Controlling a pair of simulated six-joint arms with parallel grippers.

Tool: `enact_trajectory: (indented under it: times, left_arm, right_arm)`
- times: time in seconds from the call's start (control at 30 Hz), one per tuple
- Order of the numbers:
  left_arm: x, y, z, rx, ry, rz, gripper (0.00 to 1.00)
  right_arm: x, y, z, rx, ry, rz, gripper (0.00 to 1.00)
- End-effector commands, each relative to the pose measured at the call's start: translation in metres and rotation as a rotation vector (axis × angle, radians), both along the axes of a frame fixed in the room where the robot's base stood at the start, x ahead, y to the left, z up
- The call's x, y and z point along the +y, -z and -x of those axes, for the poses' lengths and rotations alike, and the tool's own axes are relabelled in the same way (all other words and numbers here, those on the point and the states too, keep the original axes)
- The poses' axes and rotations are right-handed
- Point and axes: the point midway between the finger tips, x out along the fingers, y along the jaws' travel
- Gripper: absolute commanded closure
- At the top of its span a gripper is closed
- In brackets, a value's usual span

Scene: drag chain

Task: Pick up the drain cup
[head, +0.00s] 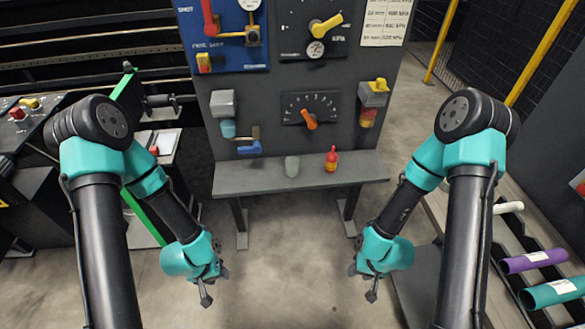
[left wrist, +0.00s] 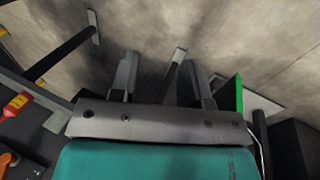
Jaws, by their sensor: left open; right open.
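A small grey, translucent cup (head: 292,166), which looks like the drain cup, stands upright on the grey shelf (head: 240,181) of the panel stand. It also shows at the left edge of the left wrist view (left wrist: 57,121). My left gripper (head: 208,285) hangs low over the floor, in front of the shelf and to the left of the cup, well apart from it. Its two fingers (left wrist: 162,72) are spread with nothing between them. My right gripper (head: 366,282) hangs low at the right, also open, empty and apart from the cup.
A red bottle with a yellow label (head: 331,159) stands on the shelf right of the cup. Coloured rolls (head: 535,261) lie at the right. The floor between my grippers is clear.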

Motion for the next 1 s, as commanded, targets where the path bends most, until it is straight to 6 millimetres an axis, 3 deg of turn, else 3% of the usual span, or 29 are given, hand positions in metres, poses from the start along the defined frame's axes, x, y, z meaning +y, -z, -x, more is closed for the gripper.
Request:
enact_trajectory:
  times: [0.13,0.67,0.87,1.0]
  left_arm:
    - [0.0,0.0,0.0,0.0,0.0,0.0,0.57]
    - [0.0,0.0,0.0,0.0,0.0,0.0,0.08]
    - [0.0,0.0,0.0,0.0,0.0,0.0,0.08]
    - [-0.002,0.001,-0.012,-0.009,0.033,0.001,0.08]
  right_arm:
    - [0.0,0.0,0.0,0.0,0.0,0.0,0.57]
    - [0.0,0.0,0.0,0.0,0.0,0.0,0.57]
    - [0.0,0.0,0.0,0.0,0.0,0.0,0.57]
    - [0.0,0.0,0.0,0.0,0.0,0.0,0.57]
